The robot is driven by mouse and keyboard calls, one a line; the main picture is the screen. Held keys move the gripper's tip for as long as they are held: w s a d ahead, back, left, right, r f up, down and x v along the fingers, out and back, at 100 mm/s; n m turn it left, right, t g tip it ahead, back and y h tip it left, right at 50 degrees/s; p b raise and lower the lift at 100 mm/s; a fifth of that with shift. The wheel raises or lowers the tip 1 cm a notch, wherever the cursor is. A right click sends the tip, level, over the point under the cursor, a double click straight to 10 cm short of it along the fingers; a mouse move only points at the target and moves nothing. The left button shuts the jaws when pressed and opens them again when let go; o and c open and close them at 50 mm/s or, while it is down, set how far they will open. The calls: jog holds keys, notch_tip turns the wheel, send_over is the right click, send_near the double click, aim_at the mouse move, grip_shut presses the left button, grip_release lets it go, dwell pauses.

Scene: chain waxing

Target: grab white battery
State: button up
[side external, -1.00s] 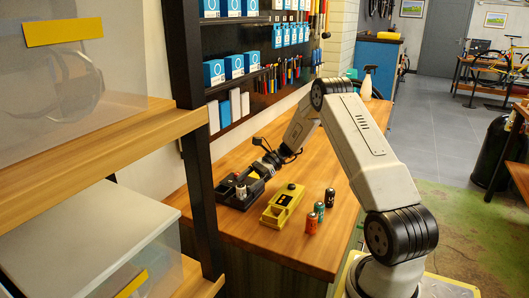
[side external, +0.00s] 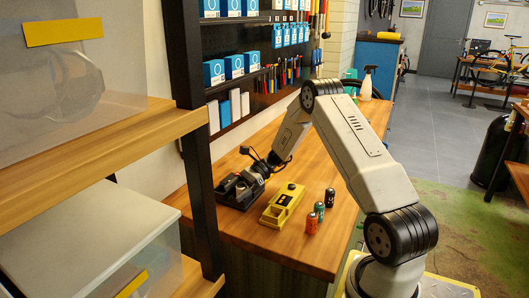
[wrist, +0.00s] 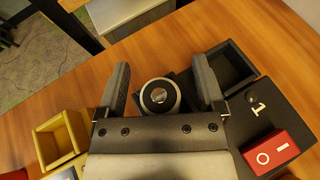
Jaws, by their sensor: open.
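The white battery (wrist: 158,95) stands end-on between my two open fingers in the wrist view. I see its round top, a pale ring with a dark centre, with gaps to both fingers. My gripper (wrist: 162,90) is open around it and pointed down. In the side view my gripper (side external: 246,183) is low over the black charger box (side external: 224,200) and largely hides the white battery. The black box (wrist: 285,108) also shows at the right of the wrist view, with an empty slot and a red switch.
A yellow charger box (side external: 283,206) stands to the right of the black one. A red battery (side external: 311,224), a teal battery (side external: 319,210) and a black battery (side external: 329,197) stand upright beyond it. The wooden bench (side external: 180,200) has free room around them.

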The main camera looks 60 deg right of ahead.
aim_at(237, 187)
grip_shut()
jog(key=shift+r, duration=0.15)
jog(key=shift+r, duration=1.5)
jog(key=s+a+r, duration=0.2)
jog(key=s+r, duration=0.3)
jog(key=s, duration=0.1)
jog(key=s+a+r, duration=0.2)
jog(key=s+r, duration=0.2)
jog(key=s, duration=0.3)
jog(key=shift+a+r, duration=0.3)
jog(key=shift+r, duration=0.05)
jog(key=shift+s, duration=0.1)
